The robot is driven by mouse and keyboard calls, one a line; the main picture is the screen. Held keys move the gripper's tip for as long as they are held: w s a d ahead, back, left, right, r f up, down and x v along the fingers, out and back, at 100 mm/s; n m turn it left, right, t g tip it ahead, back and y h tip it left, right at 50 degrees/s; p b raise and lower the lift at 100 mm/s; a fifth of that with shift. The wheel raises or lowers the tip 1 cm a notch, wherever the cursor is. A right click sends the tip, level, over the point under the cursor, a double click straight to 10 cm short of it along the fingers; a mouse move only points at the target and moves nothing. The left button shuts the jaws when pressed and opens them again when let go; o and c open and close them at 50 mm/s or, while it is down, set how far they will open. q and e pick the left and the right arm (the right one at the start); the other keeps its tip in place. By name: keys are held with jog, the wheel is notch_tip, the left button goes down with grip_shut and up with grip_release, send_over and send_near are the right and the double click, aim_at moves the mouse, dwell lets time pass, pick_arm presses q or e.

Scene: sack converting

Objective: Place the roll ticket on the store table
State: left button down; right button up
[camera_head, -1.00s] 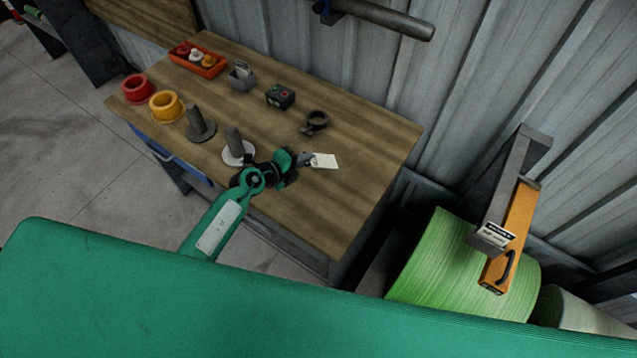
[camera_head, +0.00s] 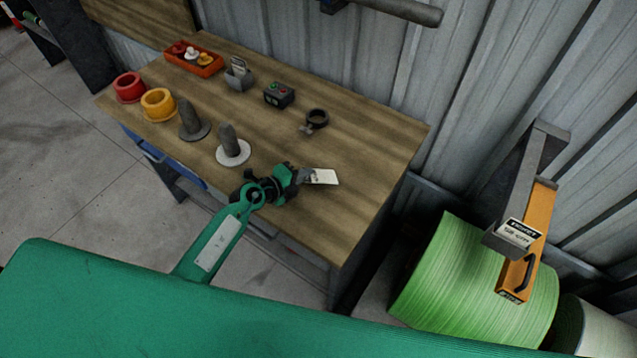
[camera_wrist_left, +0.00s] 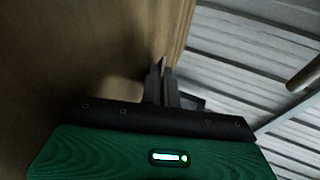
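The roll ticket, a small white card (camera_head: 323,177), is at the tips of my left gripper (camera_head: 306,175). My left gripper is shut on its near edge, over the right front part of the wooden store table (camera_head: 370,150). I cannot tell whether the card touches the tabletop. In the left wrist view the two dark fingers (camera_wrist_left: 162,82) are close together, with the brown tabletop (camera_wrist_left: 70,50) to their left; the card is not clear there. My right gripper is not in view.
On the table stand a red ring (camera_head: 130,88), a yellow ring (camera_head: 158,104), two grey posts (camera_head: 190,122) (camera_head: 230,142), an orange tray (camera_head: 190,68), a grey holder (camera_head: 239,80), a button box (camera_head: 279,94) and a dark clamp (camera_head: 316,119).

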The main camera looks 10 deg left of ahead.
pick_arm(q)
jog(key=c, duration=1.8)
grip_release()
jog(key=shift+r, duration=0.1)
jog(key=shift+s+a+r+p, duration=0.2)
jog(key=shift+s+a+p, duration=0.1)
jog(key=shift+p, duration=0.1)
jog(key=p+v, duration=0.3)
jog(key=v, duration=0.3)
jog(key=shift+s+a+r, duration=0.15)
jog(key=shift+s+a, duration=0.15)
jog(key=shift+s, duration=0.2)
